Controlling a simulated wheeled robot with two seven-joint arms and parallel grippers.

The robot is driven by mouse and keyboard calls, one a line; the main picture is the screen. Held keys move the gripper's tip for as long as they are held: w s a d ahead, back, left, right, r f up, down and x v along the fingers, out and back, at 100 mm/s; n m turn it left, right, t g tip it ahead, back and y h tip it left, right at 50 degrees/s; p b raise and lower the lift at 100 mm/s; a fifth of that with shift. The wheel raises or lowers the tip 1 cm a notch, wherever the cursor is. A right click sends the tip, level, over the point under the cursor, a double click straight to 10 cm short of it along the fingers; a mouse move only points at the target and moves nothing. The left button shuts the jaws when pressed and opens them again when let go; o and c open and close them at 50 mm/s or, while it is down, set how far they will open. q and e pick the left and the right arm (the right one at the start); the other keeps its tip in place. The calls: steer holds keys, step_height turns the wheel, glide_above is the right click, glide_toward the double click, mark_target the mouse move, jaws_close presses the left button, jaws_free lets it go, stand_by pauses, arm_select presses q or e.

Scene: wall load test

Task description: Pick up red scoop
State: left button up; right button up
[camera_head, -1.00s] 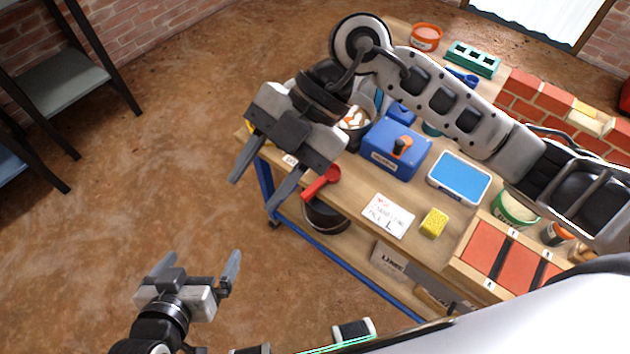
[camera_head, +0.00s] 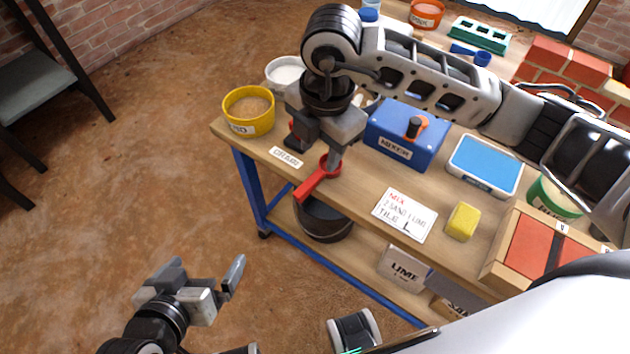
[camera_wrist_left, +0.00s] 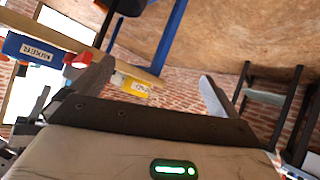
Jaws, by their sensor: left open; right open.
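The red scoop (camera_head: 314,185) lies at the front edge of the workbench (camera_head: 355,187), its handle sticking out past the edge toward the lower left. My right gripper (camera_head: 316,150) is open and right above the scoop's bowl end, one finger overlapping the bowl in the picture. Whether it touches the scoop I cannot tell. My left gripper (camera_head: 208,270) is open and empty, low over the floor, well away from the bench. Its two open fingers also show in the left wrist view (camera_wrist_left: 155,90).
A yellow sand bucket (camera_head: 249,112) stands left of my right gripper and a blue mixer box (camera_head: 405,145) right of it. A written card (camera_head: 404,215) and yellow sponge (camera_head: 463,220) lie to the right. A dark bucket (camera_head: 322,220) sits below the scoop.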

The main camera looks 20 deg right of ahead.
mark_target(315, 177)
steer(key=shift+w+a+f+b, duration=0.1)
steer(key=shift+f+b, duration=0.1)
steer(key=shift+f, duration=0.8)
steer(key=shift+w+f+b, duration=0.1)
steer(key=shift+f+b, duration=0.05)
steer(key=shift+f, duration=0.8)
steer(key=f, duration=0.2)
steer(key=f+b, duration=0.1)
steer(key=f, duration=0.1)
steer(key=shift+w+a+f, duration=0.1)
steer(key=shift+w, duration=0.2)
arm_select(q)
steer(key=f, duration=0.3)
steer(key=shift+w+d+g, duration=0.25)
steer(key=shift+d+g, duration=0.15)
arm_select(e)
jaws_close()
